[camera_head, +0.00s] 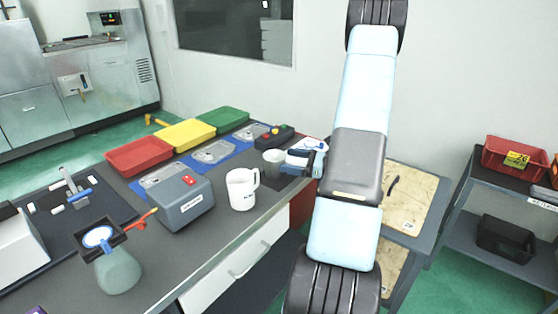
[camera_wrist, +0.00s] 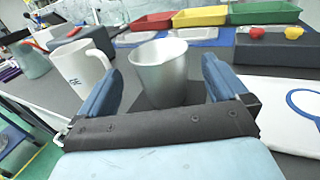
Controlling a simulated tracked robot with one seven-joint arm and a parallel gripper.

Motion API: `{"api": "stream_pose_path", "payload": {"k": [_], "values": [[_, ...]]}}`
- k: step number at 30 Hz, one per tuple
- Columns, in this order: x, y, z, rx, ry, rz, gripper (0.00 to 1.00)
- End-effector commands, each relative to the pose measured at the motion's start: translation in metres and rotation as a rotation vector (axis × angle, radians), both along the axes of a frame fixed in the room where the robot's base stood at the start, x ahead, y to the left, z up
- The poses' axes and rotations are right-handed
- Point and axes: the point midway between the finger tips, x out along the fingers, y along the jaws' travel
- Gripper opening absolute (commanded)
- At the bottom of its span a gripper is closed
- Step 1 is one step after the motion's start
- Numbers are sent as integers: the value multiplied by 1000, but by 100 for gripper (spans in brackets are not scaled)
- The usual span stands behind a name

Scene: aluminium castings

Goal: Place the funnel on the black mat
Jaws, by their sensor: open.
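A grey metal tapered cup (camera_head: 273,163), wider at its top, stands upright on the bench; I take it to be the funnel. In the wrist view the cup (camera_wrist: 163,75) is between and just beyond my fingertips, with gaps on both sides. My gripper (camera_wrist: 160,80) is open, with blue fingers, and holds nothing. In the head view it (camera_head: 301,160) is low at the bench's right part, right of the cup. The black mat (camera_head: 107,203) lies at the bench's left, with small tools and white pieces on it.
A white mug (camera_head: 241,189) stands close left of the cup. A grey box (camera_head: 184,202) lies between mug and mat. Red (camera_head: 138,155), yellow (camera_head: 185,134) and green (camera_head: 223,119) trays line the back. A grey-green flask-like vessel (camera_head: 118,271) stands in front of the mat.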

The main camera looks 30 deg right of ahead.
Motion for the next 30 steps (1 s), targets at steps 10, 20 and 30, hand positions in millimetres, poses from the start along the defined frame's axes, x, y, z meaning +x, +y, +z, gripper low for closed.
{"api": "stream_pose_path", "payload": {"k": [10, 20, 30], "values": [[-39, -36, 0, 0, 0, 0, 100], [-41, -13, 22, -82, -8, 106, 100], [-54, 87, 83, -418, -57, 486, 100]]}}
